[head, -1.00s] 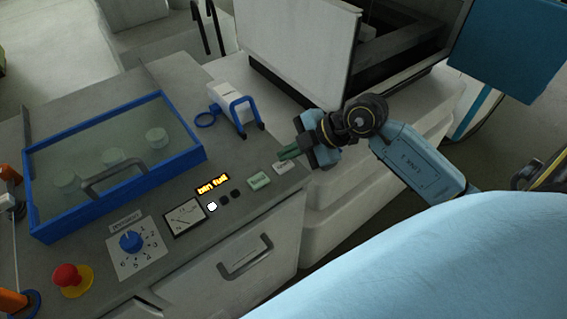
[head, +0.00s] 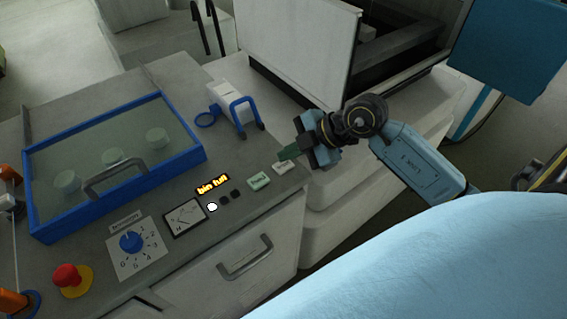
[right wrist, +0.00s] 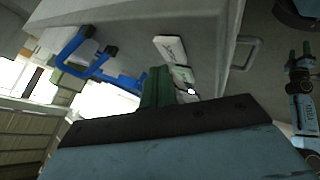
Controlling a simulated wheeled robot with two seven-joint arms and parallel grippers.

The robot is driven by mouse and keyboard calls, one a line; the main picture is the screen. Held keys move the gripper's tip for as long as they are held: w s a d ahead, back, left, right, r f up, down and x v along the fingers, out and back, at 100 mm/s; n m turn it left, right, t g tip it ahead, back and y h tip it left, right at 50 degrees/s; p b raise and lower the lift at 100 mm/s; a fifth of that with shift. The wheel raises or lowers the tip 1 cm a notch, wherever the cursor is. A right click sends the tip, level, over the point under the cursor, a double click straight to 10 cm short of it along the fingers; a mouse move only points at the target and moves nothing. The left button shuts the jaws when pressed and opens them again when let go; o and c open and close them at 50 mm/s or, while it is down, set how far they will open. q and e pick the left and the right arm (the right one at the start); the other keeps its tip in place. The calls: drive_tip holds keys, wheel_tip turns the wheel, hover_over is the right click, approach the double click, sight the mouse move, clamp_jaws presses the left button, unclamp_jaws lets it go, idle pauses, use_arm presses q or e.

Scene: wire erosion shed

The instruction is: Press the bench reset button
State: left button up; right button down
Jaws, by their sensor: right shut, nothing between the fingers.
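Two small push buttons sit near the right edge of the grey bench top: a pale green one (head: 259,181) and a whitish one (head: 283,167). Their lettering is too small to read surely, so I cannot tell which is the reset button. My left gripper (right wrist: 300,52) shows small in the right wrist view, fingers apart.
Left of the buttons are a lit amber display (head: 212,184), a dial meter (head: 185,217), a blue knob (head: 131,241) and a red mushroom button (head: 68,276). A blue-framed glass lid (head: 115,160) and a blue-handled white block (head: 228,98) stand behind.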

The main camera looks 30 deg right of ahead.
sight(289, 165)
drive_tip(key=shift+f, duration=0.1)
idle(0.5)
drive_tip(key=shift+f, duration=0.3)
drive_tip(key=shift+f, duration=0.45)
idle(0.5)
drive_tip(key=shift+r, duration=0.1)
drive_tip(key=shift+r+p, duration=0.8)
drive_tip(key=shift+p, duration=0.55)
wheel_tip(289, 165, up, 5)
drive_tip(key=p, duration=0.6)
